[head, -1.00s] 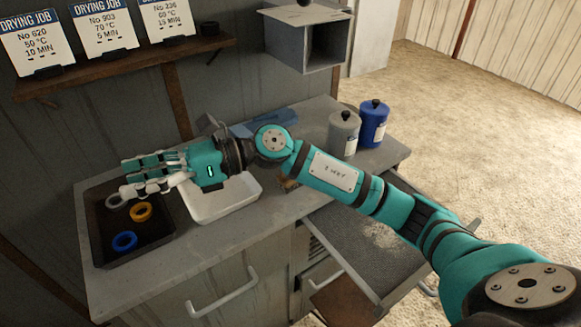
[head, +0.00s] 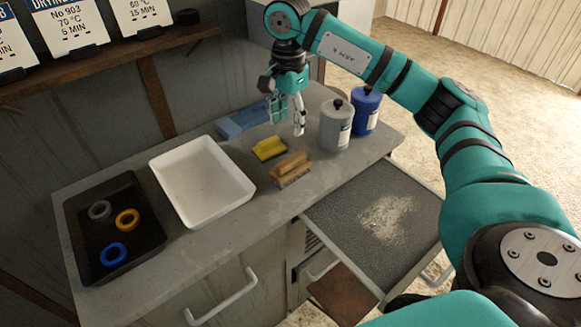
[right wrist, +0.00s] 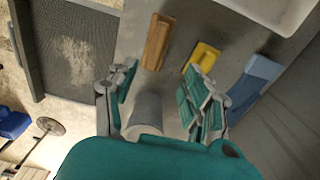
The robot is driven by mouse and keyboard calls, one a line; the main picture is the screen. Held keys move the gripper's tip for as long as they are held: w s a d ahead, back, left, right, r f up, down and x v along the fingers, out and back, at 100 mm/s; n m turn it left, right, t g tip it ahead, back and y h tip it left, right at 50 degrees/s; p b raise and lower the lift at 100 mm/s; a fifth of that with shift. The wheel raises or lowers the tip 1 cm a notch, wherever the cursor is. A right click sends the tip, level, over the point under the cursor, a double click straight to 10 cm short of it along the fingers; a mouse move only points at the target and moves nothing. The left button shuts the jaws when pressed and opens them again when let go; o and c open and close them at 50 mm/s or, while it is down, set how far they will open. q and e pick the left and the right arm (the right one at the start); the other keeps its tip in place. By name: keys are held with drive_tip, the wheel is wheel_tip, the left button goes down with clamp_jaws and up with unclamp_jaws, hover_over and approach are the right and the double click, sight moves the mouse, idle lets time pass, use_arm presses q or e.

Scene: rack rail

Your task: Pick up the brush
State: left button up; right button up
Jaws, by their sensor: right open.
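The brush (head: 290,170) has a wooden back and lies on the grey worktop near its front edge, just right of a yellow sponge. It also shows in the right wrist view (right wrist: 157,42), ahead of the fingers and apart from them. My right gripper (head: 287,122) is open and empty above the back of the worktop, behind the brush and sponge, fingers pointing down. My left gripper is not in view.
A white tray (head: 243,187) and a black tray with rings (head: 75,235) are at left. An open drawer (head: 345,225) juts out in front.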

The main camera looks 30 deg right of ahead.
drive_tip(key=p, duration=0.1)
hover_over(292, 159)
drive_tip(key=f, duration=0.6)
drive_tip(key=shift+w+a+f, duration=0.15)
drive_tip(key=shift+w+f, duration=0.15)
drive_tip(key=shift+w, duration=0.1)
drive_tip(key=f, duration=0.1)
drive_tip(key=f+p, duration=0.1)
drive_tip(key=f, duration=0.1)
drive_tip(key=f+p, duration=0.1)
drive_tip(key=shift+s+f, duration=0.35)
drive_tip(key=shift+f, duration=0.4)
drive_tip(key=shift+c, duration=0.4)
clamp_jaws()
